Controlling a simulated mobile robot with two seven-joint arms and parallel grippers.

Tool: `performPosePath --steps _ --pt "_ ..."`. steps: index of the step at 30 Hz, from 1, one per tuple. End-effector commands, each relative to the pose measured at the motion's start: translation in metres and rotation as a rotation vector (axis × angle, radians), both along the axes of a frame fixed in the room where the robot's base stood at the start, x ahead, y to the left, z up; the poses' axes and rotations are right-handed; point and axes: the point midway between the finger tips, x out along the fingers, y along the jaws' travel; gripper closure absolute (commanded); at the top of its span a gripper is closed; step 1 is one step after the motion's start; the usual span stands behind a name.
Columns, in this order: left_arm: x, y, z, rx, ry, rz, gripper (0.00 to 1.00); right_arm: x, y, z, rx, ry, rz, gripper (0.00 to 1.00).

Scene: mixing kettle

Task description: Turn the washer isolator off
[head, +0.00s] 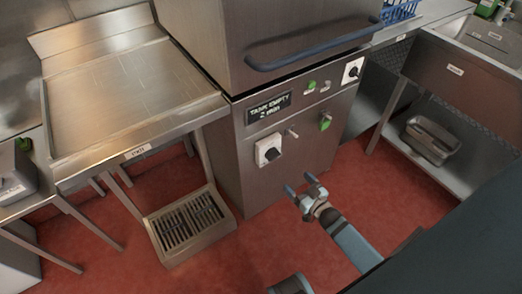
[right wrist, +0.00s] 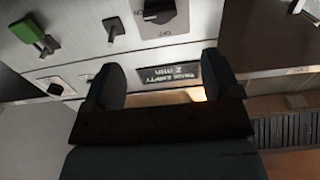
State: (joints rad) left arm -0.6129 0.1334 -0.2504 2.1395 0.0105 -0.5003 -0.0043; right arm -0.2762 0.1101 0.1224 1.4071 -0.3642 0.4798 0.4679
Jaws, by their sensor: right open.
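The washer's steel front panel (head: 292,150) carries two white rotary switches with black knobs. The lower left one (head: 268,151) sits below the display, and the upper right one (head: 352,70) sits near the panel's top right corner. I cannot read which is the isolator. In the right wrist view the panel is upside down, with a black knob on a white plate (right wrist: 157,14) at the top. My right gripper (head: 302,188) is open and empty, in front of the panel and apart from it, below and right of the lower switch. My left gripper is not in view.
The display (head: 268,107) reads TANK EMPTY 2 MIN. A green lever (head: 325,122) and a small toggle (head: 291,133) stick out from the panel. A blue hood handle (head: 310,48) is above. A steel table (head: 130,90) and a floor drain (head: 190,224) lie left.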

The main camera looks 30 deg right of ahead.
Motion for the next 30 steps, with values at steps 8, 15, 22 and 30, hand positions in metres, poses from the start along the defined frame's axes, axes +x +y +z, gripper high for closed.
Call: performPosePath --steps 8,15,22,30 --pt "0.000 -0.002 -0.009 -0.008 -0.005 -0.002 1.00 0.029 0.003 -0.002 -0.001 0.000 0.001 0.17" --pt "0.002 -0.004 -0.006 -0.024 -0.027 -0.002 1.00 0.058 0.005 -0.002 -0.002 0.001 0.000 0.17" --pt "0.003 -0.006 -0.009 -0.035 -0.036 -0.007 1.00 0.086 0.007 -0.002 -0.001 0.000 0.000 0.17" --pt "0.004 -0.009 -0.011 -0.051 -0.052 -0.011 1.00 0.118 0.010 -0.002 -0.001 0.000 0.001 0.17"
